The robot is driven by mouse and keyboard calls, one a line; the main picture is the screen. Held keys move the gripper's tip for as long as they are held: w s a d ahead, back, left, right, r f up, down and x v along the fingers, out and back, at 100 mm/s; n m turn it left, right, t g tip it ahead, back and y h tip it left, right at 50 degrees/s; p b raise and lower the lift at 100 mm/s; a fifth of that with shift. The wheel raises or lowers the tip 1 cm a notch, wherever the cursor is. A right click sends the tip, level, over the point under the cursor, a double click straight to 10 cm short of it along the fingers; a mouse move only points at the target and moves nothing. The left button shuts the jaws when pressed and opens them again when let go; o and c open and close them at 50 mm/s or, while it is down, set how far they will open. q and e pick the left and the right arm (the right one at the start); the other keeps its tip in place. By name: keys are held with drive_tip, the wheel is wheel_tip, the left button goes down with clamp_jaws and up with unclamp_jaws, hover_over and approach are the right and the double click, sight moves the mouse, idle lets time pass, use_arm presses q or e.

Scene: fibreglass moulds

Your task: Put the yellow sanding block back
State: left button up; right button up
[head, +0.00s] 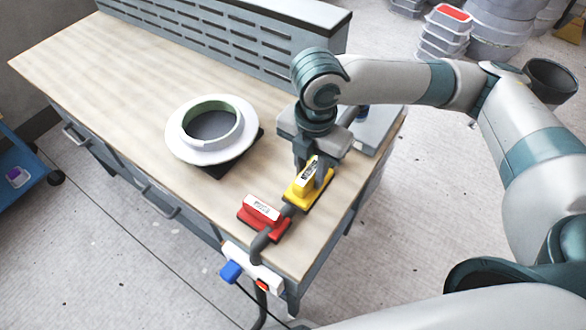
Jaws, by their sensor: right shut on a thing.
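The yellow sanding block (299,196) is at the right part of the wooden workbench, with a label on its upper part. My right gripper (313,177) comes down over it from above and is shut on it. I cannot tell whether the block touches the bench or is held just above it. A red sanding block (265,212) lies close by, to its lower left, near the bench's front edge. My left gripper is not in view.
A white ring-shaped mould (211,134) sits on a dark base left of my gripper. A grey hose crosses beside the blocks to a white fitting (252,267) at the bench edge. A slotted grey panel (240,35) stands along the back. The bench's left half (90,70) is clear.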

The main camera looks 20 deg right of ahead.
drive_tip(key=w+a+f+p, duration=0.1)
drive_tip(key=w+f, duration=0.3)
drive_tip(key=w, duration=0.2)
drive_tip(key=shift+w+a+p, duration=0.3)
drive_tip(key=shift+w, duration=0.05)
drive_tip(key=shift+f, duration=0.1)
drive_tip(key=shift+f+p, duration=0.85)
drive_tip(key=shift+f, duration=1.1)
drive_tip(key=shift+f, duration=0.15)
drive_tip(key=o, duration=1)
drive_tip(key=shift+o, duration=0.2)
